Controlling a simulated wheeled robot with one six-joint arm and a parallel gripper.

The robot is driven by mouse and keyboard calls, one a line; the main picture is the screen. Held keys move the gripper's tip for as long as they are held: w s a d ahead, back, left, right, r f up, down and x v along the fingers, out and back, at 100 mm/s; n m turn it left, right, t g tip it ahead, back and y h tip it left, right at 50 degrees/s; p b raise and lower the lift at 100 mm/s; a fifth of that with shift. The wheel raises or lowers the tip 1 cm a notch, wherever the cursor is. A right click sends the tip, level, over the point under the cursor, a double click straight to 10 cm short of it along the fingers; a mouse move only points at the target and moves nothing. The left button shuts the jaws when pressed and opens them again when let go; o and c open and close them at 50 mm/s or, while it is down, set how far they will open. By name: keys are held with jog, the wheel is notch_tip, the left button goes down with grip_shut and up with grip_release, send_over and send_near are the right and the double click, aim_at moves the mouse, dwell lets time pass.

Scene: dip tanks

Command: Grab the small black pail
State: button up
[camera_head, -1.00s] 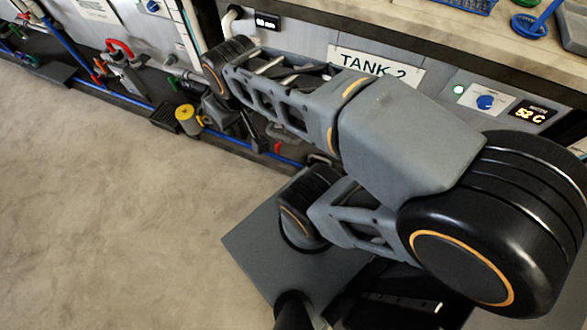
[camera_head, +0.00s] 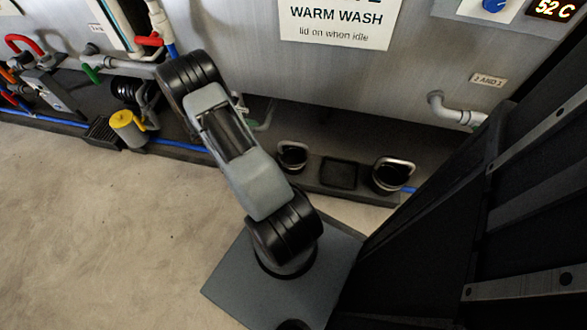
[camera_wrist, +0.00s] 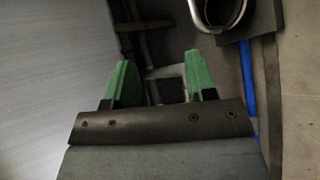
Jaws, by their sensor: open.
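Two black pails with pale handles stand at the foot of the tank in the head view. The smaller black pail (camera_head: 291,161) is on the left and the larger black pail (camera_head: 391,178) on the right. The wrist view shows a dark pail (camera_wrist: 217,18) cut off by the top edge, apparently the smaller one. My gripper (camera_wrist: 158,72) is open and empty, its green fingers apart. The pail lies beyond the fingertips, to their upper right, not between them. In the head view I cannot clearly make out my gripper, largely hidden by my arm.
The pails stand on a dark low tray (camera_head: 352,192), with a dark square recess between them. The tank wall (camera_head: 340,80) rises behind. A drain pipe (camera_head: 452,113) is at right, a yellow cylinder (camera_head: 128,128) at left. A blue hose (camera_wrist: 247,80) runs beside my gripper. Open floor lies in front.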

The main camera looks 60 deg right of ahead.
jog(key=h+b, duration=0.2)
jog(key=b, duration=0.2)
send_near(291, 144)
jog(key=shift+n+g, duration=0.3)
jog(key=shift+n, duration=0.1)
jog(key=b+x, duration=0.2)
jog(key=x, duration=0.2)
jog(key=shift+d+f, duration=0.25)
jog(key=shift+d, duration=0.1)
jog(key=b+x, duration=0.3)
jog(key=x, duration=0.3)
grip_shut()
